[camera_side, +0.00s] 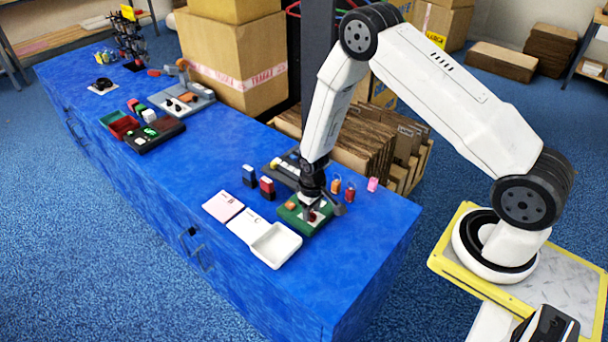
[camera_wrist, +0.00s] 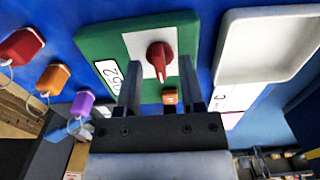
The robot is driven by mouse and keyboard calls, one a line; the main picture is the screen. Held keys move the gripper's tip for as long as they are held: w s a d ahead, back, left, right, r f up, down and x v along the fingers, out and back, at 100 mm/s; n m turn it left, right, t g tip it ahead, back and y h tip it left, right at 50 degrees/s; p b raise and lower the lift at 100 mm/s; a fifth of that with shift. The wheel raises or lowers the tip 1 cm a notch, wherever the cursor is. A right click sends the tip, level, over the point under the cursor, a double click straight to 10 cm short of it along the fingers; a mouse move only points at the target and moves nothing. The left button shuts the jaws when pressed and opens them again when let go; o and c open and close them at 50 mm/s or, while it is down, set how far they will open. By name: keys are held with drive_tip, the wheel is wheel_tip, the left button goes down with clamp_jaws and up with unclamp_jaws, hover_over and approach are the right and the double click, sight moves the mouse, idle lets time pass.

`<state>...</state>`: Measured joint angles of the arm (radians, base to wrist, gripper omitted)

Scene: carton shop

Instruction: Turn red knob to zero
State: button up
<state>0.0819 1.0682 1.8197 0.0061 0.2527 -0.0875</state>
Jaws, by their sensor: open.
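The red knob (camera_wrist: 159,58) sits on a white plate on the green panel (camera_wrist: 95,40). Its narrow pointer end points down the picture in the wrist view. My gripper (camera_wrist: 160,70) is open, one finger on each side of the knob, with visible gaps and nothing held. An orange block or button (camera_wrist: 169,96) and a white label with digits (camera_wrist: 109,76) are also on the panel. In the side view, my gripper (camera_side: 322,206) is low over the green panel (camera_side: 292,216), and the knob (camera_side: 312,216) is partly hidden there.
A white tray (camera_side: 277,260) and pink and white cards (camera_side: 223,206) lie left of the panel. Small red, orange and purple tags (camera_wrist: 82,104) are close by. The blue bench's front right is clear.

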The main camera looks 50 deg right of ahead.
drive_tip(key=shift+f, duration=0.1)
clamp_jaws()
drive_tip(key=shift+m, duration=0.4)
drive_tip(key=m, duration=1.1)
idle(0.4)
idle(0.4)
unclamp_jaws()
